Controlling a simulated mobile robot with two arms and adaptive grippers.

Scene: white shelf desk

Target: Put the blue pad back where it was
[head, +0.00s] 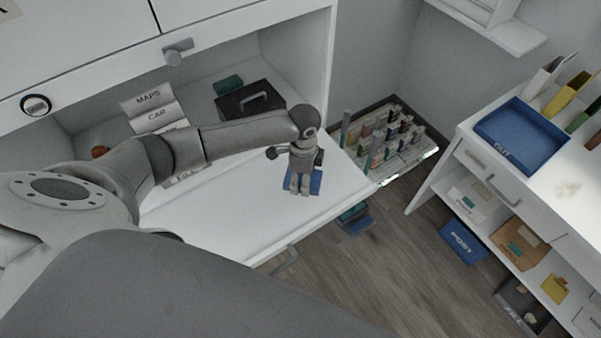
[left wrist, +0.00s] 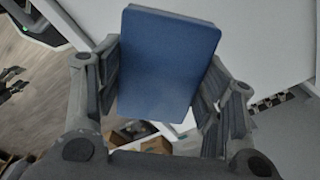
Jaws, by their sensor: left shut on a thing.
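The blue pad (left wrist: 165,65) is a flat blue block, and it fills the middle of the left wrist view between my gripper's fingers. My left gripper (left wrist: 160,95) is shut on it, with one finger along each side. In the head view my left gripper (head: 301,180) points down over the right end of the white desk surface (head: 225,212). The blue pad (head: 316,182) shows partly behind the fingers there. I cannot tell how high it is above the surface. My right gripper is not seen.
A dark box with a handle (head: 250,101) and labelled holders (head: 154,107) stand at the back of the desk. A rack of small bottles (head: 385,145) is right of the desk.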

